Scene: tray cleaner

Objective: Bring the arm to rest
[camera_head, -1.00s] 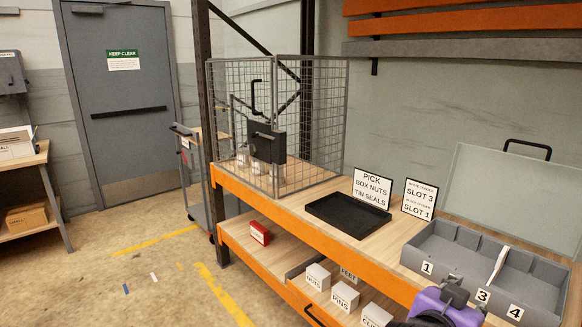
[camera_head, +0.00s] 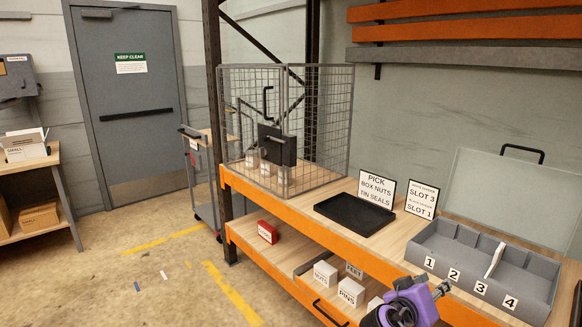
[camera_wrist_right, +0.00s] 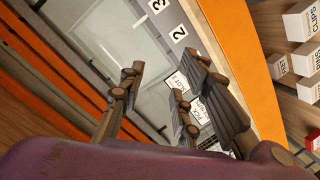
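My right gripper (camera_head: 440,290) is at the end of the purple arm segment, in front of the orange bench edge, low in the head view. It is apart from the grey slot tray (camera_head: 470,268) on the bench top. In the right wrist view its fingers (camera_wrist_right: 165,80) stand apart with nothing between them, so it is open and empty. My left gripper is in neither view.
A black tray (camera_head: 355,213) and two signs (camera_head: 376,191) stand on the bench, with a wire cage (camera_head: 335,120) behind. White boxes (camera_head: 351,292) and a red box (camera_head: 267,232) are on the lower shelf. The floor at left is mostly clear.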

